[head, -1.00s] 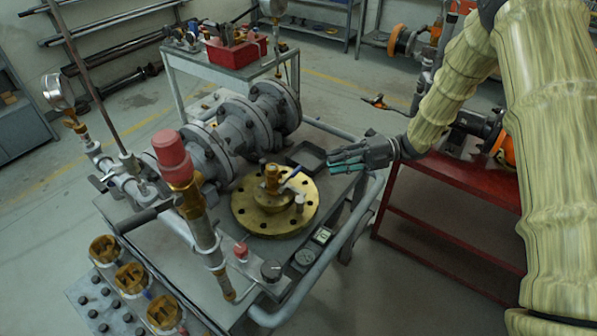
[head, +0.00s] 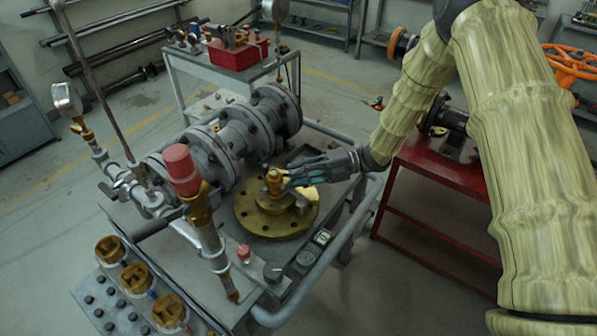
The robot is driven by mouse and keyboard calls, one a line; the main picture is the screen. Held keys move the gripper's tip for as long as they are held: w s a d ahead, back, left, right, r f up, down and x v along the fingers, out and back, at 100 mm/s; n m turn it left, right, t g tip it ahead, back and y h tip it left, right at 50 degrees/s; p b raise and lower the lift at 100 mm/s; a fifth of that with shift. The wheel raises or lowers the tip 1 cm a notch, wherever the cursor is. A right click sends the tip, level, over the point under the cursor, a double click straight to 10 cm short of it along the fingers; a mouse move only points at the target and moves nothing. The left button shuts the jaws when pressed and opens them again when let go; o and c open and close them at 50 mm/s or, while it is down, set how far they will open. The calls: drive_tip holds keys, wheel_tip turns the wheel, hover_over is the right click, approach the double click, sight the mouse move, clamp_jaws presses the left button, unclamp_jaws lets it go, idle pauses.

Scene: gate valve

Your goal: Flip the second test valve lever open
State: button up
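A brass valve (head: 274,182) stands upright on a round brass flange (head: 252,222) with bolt holes, on the grey cart. My gripper (head: 291,177) reaches in from the right, its fingertips at the right side of the valve's top. The valve's small lever is hidden behind the fingers. I cannot tell whether the fingers touch it or are closed on it. Which valve counts as the second test valve is not marked in view.
A grey flanged valve body (head: 240,128) lies behind the brass flange. A red-capped upright fitting (head: 183,170) stands at front left. The cart's tube rail (head: 345,232) runs along the right. A red table (head: 440,165) stands further right.

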drive_tip(key=shift+a, duration=0.1)
clamp_jaws()
